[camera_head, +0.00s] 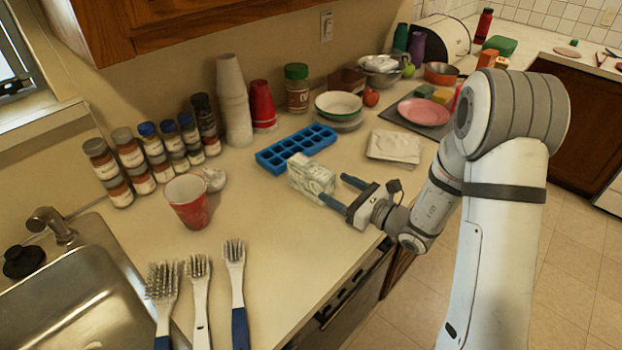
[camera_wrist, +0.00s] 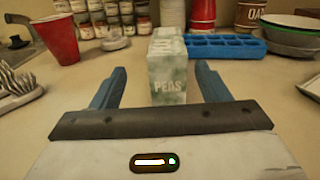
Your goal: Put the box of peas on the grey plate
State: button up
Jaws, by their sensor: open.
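The box of peas (camera_head: 311,176) is pale green and white and stands upright on the counter, in front of the blue ice tray. In the wrist view the box (camera_wrist: 168,72) faces me with the word PEAS on it. My gripper (camera_head: 335,188) is open with blue fingers. In the wrist view my gripper (camera_wrist: 161,70) has one finger on each side of the box, with gaps on both sides. The grey plate (camera_head: 349,126) lies behind the box, near the wall. A green-rimmed bowl stands on it and hides most of it.
The blue ice tray (camera_head: 296,149) lies just behind the box. A red cup (camera_head: 188,201), several spice jars and stacked cups stand to the left. Folded napkins (camera_head: 394,146) and a pink plate (camera_head: 424,111) are to the right. Counter between box and brushes (camera_head: 199,290) is clear.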

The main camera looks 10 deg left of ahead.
aim_at(318, 173)
jog(key=shift+w+d+f+m+t, duration=0.1)
jog(key=shift+w+f+m+t, duration=0.2)
jog(key=shift+w, duration=0.05)
jog(key=shift+w+a, duration=0.2)
jog(key=shift+w, duration=0.05)
jog(key=p+x, duration=0.2)
jog(key=x, duration=0.5)
jog(key=shift+r+p, duration=0.15)
jog(key=shift+p, duration=0.2)
jog(key=c, duration=1.2)
jog(key=shift+c, duration=0.8)
jog(key=shift+r, duration=0.15)
